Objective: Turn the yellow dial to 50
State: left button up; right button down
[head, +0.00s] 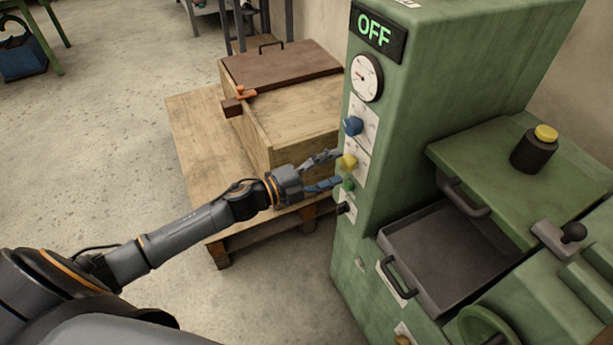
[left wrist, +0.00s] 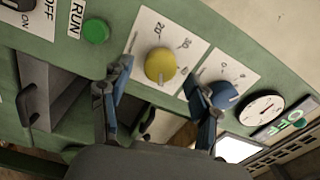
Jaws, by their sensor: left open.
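The yellow dial (head: 348,162) sits on a white scale plate on the side of the green machine (head: 470,60). In the left wrist view the yellow dial (left wrist: 160,65) shows larger, with scale numbers around it; its exact setting is too small to tell. My left gripper (head: 330,171) is open in front of the dial. In the left wrist view its two fingers (left wrist: 160,92) stand on either side of the dial, and I see no clear contact. My right gripper is not in view.
A blue dial (head: 353,126) and a round gauge (head: 367,78) are above the yellow dial, under a display (head: 378,33) reading OFF. A green button (head: 348,184) and a black switch (head: 343,208) are below. A wooden crate (head: 300,120) stands on a pallet behind my arm.

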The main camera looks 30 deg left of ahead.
pick_arm(q)
jog(key=v, duration=0.9)
jog(key=shift+s+a, duration=0.2)
jog(key=shift+s, duration=0.05)
jog(key=a+f+n+y, duration=0.3)
jog(key=a+f+n, duration=0.1)
jog(key=f, duration=0.4)
jog(key=a+f+n+y, duration=0.4)
jog(key=f, duration=0.5)
jog(key=s+a+f+n+g+y, duration=0.1)
jog(key=s+f+n+g+y, duration=0.15)
jog(key=s+f, duration=0.4)
jog(key=s+a+f+n+g+y, duration=0.1)
jog(key=s+f+n, duration=0.25)
jog(key=f, duration=0.65)
jog(key=s+d+f+n+g, duration=0.2)
jog(key=s+f, duration=0.4)
jog(key=s, duration=0.4)
jog(key=s+d+f+n+g+p, duration=0.1)
jog(key=s+d+f+g, duration=0.3)
jog(key=s, duration=0.6)
jog(key=s+d+f+n+g, duration=0.3)
jog(key=s+f, duration=0.5)
jog(key=s, duration=0.3)
jog(key=shift+d+f+n+g, duration=0.35)
jog(key=shift+d+n, duration=0.25)
jog(key=shift+d, duration=0.6)
